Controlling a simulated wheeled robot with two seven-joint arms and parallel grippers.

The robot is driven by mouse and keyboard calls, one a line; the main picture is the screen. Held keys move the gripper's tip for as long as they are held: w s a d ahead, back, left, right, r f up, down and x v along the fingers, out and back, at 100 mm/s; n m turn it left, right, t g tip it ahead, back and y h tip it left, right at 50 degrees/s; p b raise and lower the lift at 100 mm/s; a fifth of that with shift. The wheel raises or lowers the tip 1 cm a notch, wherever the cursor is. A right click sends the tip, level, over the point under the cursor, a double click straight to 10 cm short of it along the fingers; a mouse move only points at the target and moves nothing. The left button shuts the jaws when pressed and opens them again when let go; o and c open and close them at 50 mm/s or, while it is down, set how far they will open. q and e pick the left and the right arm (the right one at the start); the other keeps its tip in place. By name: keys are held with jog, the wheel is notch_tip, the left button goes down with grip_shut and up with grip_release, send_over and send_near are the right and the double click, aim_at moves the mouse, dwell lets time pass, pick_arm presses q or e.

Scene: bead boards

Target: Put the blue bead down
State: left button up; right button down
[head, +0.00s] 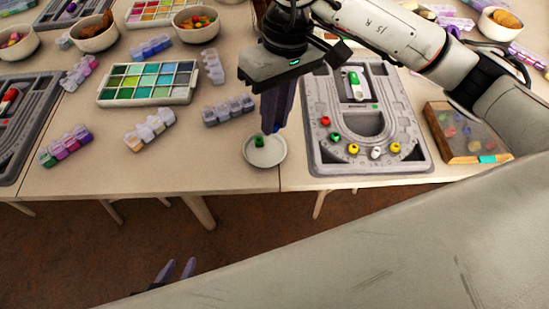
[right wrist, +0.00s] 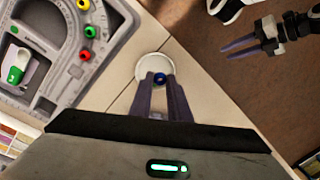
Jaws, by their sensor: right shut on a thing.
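My right gripper (head: 270,130) points down above a small white dish (head: 277,157) at the table's front edge. In the right wrist view its fingers (right wrist: 161,82) are shut on the blue bead (right wrist: 160,78), which appears over the near part of the dish (right wrist: 152,62). The fingers hide the blue bead in the head view. A green bead (head: 259,142) shows at the dish in the head view. My left gripper (head: 178,270) is low, in front of the table, open and empty; it also shows in the right wrist view (right wrist: 228,46).
A grey bead board (head: 322,157) with several coloured beads lies right of the dish. A wooden-framed box (head: 470,158) is farther right. Lidded bead boxes (head: 228,110), a colour tray (head: 148,101) and bowls (head: 195,33) stand left and behind. Table left of the dish is clear.

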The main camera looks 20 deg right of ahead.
send_near(273, 158)
jog(key=f, duration=0.5)
jog(key=shift+s+a+f+p, duration=0.15)
jog(key=shift+a+f+p, duration=0.05)
jog(key=shift+a+p, duration=0.15)
jog(key=shift+s+f+b, duration=0.1)
jog(key=shift+f+b, duration=0.3)
jog(key=shift+b, duration=0.1)
jog(key=c, duration=1.7)
grip_release()
jog(key=shift+o, duration=0.2)
jog(key=shift+r, duration=0.1)
jog(key=shift+r, duration=0.1)
jog(key=shift+r+p, duration=0.55)
jog(key=shift+r, duration=0.05)
notch_tip(273, 158, up, 11)
jog(key=d+b, duration=0.1)
jog(key=shift+w+d, duration=0.2)
jog(key=shift+w, duration=0.15)
jog(key=shift+r, duration=0.1)
